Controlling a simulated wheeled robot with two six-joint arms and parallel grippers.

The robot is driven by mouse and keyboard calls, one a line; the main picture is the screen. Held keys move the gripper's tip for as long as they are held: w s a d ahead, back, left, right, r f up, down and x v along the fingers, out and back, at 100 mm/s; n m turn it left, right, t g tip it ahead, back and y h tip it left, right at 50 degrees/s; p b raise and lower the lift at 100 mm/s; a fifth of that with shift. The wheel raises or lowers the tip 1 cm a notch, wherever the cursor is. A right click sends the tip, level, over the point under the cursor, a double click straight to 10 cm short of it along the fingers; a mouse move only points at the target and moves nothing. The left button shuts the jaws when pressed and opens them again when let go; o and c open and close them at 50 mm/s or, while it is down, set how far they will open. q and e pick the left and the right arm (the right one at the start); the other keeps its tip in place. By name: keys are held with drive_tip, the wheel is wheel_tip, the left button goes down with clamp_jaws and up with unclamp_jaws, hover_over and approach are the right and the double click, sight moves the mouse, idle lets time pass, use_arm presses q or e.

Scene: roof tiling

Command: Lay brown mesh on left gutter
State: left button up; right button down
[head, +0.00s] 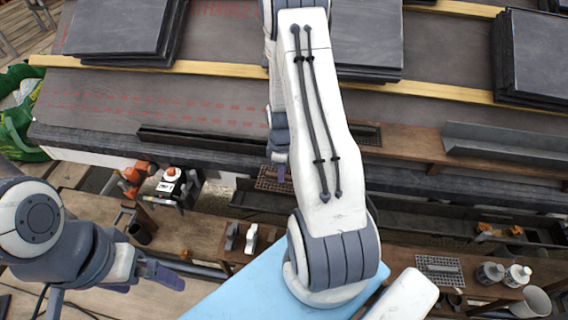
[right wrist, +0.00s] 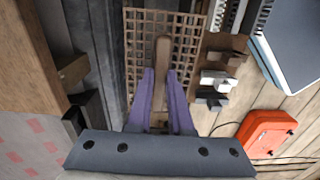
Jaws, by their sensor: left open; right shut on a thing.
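The brown mesh (right wrist: 187,75) is a flat grid with a wooden handle along its middle, seen in the right wrist view. My right gripper (right wrist: 160,85) is shut on that handle. In the head view only part of the mesh (head: 273,180) shows beside my right arm, over the workbench side of the eave. A dark gutter trough (head: 250,194) runs just below it there, mostly hidden by my arm. I cannot tell whether the mesh touches it. My left gripper (head: 163,275) is open and empty at the lower left, away from the mesh.
Slate stacks (head: 115,28) lie on the roof behind wooden battens. A grey channel (head: 505,143) rests on a brown board at the right. Cups, a metal grid (head: 440,268), an orange tool (head: 135,178) and small blocks (head: 240,238) crowd the bench. A blue panel (head: 240,290) is in front.

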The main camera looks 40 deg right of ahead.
drive_tip(key=shift+s+d+f, duration=0.15)
drive_tip(key=shift+s+d, duration=0.05)
drive_tip(key=shift+d, duration=0.1)
drive_tip(key=shift+f+b, duration=4.5)
drive_tip(key=shift+f, duration=0.85)
drive_tip(key=shift+s+p, duration=0.1)
drive_tip(key=shift+p, duration=0.5)
drive_tip(key=shift+c, duration=1.7)
unclamp_jaws()
